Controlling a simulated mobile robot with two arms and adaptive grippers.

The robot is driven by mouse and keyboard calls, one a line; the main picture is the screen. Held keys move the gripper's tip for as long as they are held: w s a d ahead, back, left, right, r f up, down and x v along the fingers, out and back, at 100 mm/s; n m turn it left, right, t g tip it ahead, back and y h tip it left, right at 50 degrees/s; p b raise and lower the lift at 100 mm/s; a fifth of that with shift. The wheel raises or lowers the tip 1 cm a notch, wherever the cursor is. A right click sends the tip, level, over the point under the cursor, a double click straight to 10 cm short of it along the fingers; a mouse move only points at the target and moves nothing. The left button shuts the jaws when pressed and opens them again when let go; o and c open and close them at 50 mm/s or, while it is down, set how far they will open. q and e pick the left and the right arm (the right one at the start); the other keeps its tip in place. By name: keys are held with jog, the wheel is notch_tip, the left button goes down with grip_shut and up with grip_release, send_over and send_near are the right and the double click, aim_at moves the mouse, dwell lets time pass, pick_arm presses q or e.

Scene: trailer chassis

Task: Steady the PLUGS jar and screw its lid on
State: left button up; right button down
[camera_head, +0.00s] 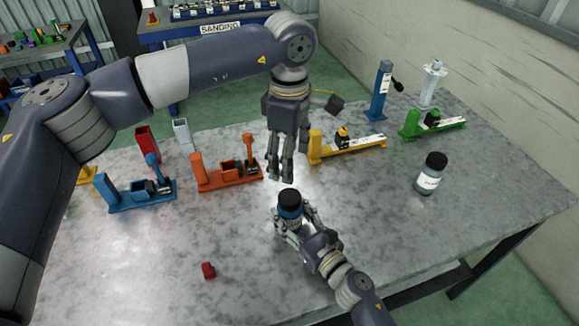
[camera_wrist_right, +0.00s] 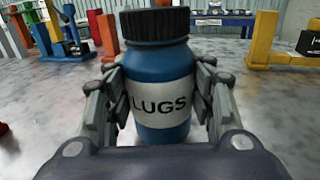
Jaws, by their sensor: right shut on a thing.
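The PLUGS jar (camera_head: 291,212) is blue with a white label and stands upright on the metal table. In the right wrist view the jar (camera_wrist_right: 160,62) fills the middle, and its label reads "LUGS" with the first letter hidden. A black ridged lid (camera_head: 290,196) sits on its top, looking level; it also shows in the right wrist view (camera_wrist_right: 155,24). Whether it is tight cannot be told. My right gripper (camera_head: 293,217) is shut on the jar's body from the front. My left gripper (camera_head: 281,179) hangs fingers-down just above and behind the lid, apart from it; its opening is unclear.
A small red piece (camera_head: 208,270) lies at front left. Blue (camera_head: 140,195), orange (camera_head: 226,177), yellow (camera_head: 345,148) and green (camera_head: 433,124) fixtures stand along the back. The front right tabletop is clear.

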jog(key=c, duration=0.6)
grip_release()
jog(key=shift+c, duration=0.2)
jog(key=v, duration=1.2)
